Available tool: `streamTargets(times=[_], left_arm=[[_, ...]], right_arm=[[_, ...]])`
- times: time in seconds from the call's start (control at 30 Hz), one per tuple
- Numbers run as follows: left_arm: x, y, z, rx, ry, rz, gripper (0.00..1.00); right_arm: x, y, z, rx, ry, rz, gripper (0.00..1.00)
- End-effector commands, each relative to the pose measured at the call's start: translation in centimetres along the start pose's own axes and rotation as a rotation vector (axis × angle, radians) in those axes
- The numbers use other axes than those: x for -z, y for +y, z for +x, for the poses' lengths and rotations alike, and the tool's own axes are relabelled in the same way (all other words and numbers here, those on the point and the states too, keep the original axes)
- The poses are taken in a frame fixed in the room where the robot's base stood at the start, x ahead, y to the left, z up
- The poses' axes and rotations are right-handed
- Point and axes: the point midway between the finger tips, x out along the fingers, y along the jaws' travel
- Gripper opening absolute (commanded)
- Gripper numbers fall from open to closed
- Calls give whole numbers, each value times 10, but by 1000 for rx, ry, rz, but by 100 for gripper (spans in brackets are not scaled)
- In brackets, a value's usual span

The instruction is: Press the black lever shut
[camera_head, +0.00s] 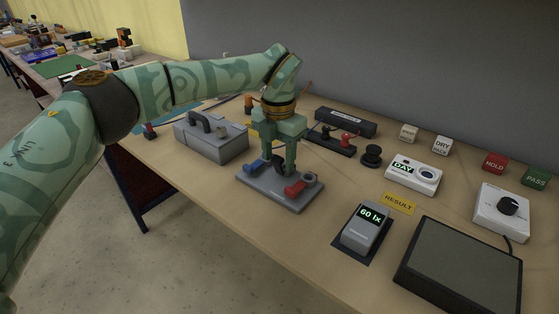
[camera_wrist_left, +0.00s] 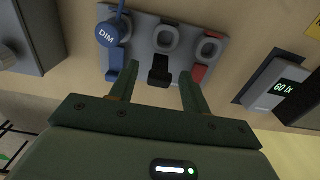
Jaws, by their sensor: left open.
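The grey lever plate (camera_head: 255,188) lies on the bench with a blue lever (camera_head: 254,167), a red lever (camera_head: 294,189) and, between them, the black lever, which is mostly hidden by my fingers in the head view. In the left wrist view the black lever (camera_wrist_left: 160,72) shows clearly below a grey ring, between the blue lever (camera_wrist_left: 115,62) and the red lever (camera_wrist_left: 200,72). My left gripper (camera_head: 283,165) points down over the plate, open and empty. In the left wrist view its fingers (camera_wrist_left: 158,78) stand on either side of the black lever; contact cannot be told. My right gripper is out of view.
A grey box with a dark handle (camera_head: 210,145) stands left of the plate. A light meter reading 60 lx (camera_head: 363,228) and a dark panel (camera_head: 460,270) lie to the right. A black knob (camera_head: 371,155) and terminal block (camera_head: 332,140) stand behind. A blue DIM tag (camera_wrist_left: 107,35) hangs at the blue lever.

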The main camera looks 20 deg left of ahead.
Motion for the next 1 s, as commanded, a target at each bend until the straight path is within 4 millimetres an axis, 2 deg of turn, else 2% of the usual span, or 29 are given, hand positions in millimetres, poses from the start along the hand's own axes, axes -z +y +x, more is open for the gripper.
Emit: streamTargets(times=[0.1,0.37,0.4,0.5,0.57,0.83,1.0], left_arm=[[0,0,8,1,0,-1,47],[0,0,9,0,0,-1,47],[0,0,9,0,0,-1,44],[0,0,9,0,0,-1,17],[0,0,9,0,0,-1,2],[1,1,8,-2,-15,0,3],[5,2,4,-7,-73,1,3]], right_arm=[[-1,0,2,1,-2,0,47],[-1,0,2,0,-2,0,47],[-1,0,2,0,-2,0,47],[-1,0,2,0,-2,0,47],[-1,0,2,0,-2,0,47],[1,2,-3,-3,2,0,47],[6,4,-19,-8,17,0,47]])
